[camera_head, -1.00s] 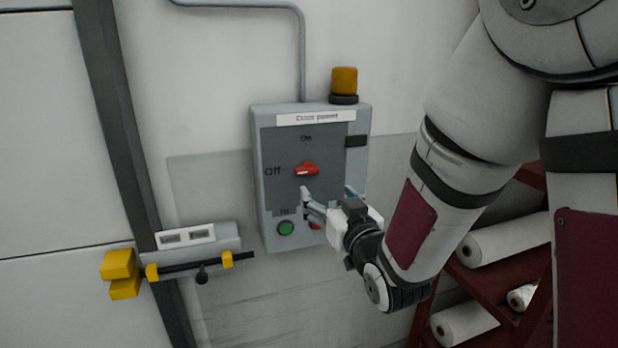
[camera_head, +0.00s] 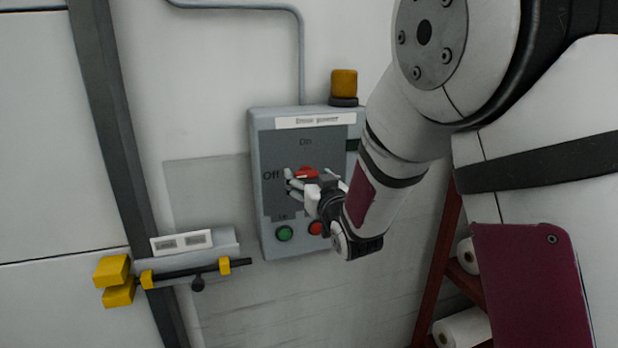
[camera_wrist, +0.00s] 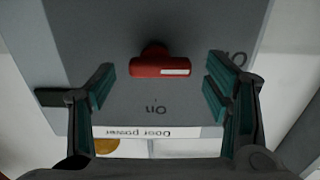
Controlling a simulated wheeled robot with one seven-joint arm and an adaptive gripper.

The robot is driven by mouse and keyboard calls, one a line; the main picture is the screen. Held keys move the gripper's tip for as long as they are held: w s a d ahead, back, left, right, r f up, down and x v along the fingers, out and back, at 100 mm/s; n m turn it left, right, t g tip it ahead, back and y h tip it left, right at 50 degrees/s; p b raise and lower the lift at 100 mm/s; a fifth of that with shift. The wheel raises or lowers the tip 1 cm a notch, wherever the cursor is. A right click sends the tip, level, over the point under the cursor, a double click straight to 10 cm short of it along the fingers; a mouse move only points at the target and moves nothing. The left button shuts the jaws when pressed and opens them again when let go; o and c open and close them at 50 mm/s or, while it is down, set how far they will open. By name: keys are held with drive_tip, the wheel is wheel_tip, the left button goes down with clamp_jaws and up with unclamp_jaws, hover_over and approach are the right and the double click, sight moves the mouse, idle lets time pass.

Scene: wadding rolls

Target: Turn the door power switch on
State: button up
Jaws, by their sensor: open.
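The door power box (camera_head: 267,232) is a grey panel on the wall with a label reading "Door power" and the marks "On" at the top and "Off" at the left. Its red rotary switch (camera_head: 305,172) has a white stripe, and the handle lies toward "Off". In the wrist view the switch (camera_wrist: 160,66) shows upside down, between and beyond the fingertips. My gripper (camera_head: 312,185) is open in front of the panel, just below the switch in the head view. In the wrist view my gripper (camera_wrist: 158,85) has its two fingers apart, with nothing between the pads.
A green button (camera_head: 285,233) and a red button (camera_head: 316,228) sit low on the box. An amber lamp (camera_head: 344,83) stands on top. A yellow-ended bolt latch (camera_head: 190,266) is at lower left. Red shelving with white rolls (camera_head: 465,328) stands at lower right.

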drive_tip(key=shift+w, duration=0.2)
drive_tip(key=c, duration=1.1)
drive_tip(key=shift+c, duration=0.2)
